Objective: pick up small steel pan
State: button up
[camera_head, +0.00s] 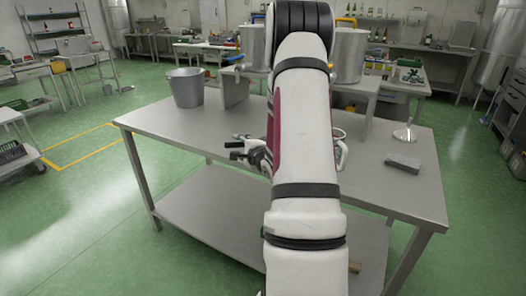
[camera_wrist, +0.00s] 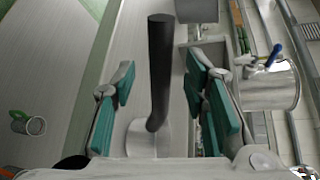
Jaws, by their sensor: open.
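In the wrist view the small steel pan shows its dark handle (camera_wrist: 161,40), which runs lengthwise between the fingers of my gripper (camera_wrist: 160,78). A pale grey metal part of the pan (camera_wrist: 143,141) shows at the handle's lower end, partly cut off by my gripper's body. My gripper is open, with teal pads on both sides of the handle and visible gaps to it. In the head view my arm covers the middle of the steel table (camera_head: 188,125), and I cannot make out the pan clearly there.
On the table, a grey metal bucket (camera_head: 186,87) stands at the back left. Large steel pots (camera_head: 348,55) stand on a raised stand behind my arm. A footed metal piece (camera_head: 405,133) and a dark grey block (camera_head: 403,162) are at the right. The table's front left is clear.

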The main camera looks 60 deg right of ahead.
jog(key=shift+x, duration=1.05)
grip_shut()
jog(key=shift+r, duration=0.1)
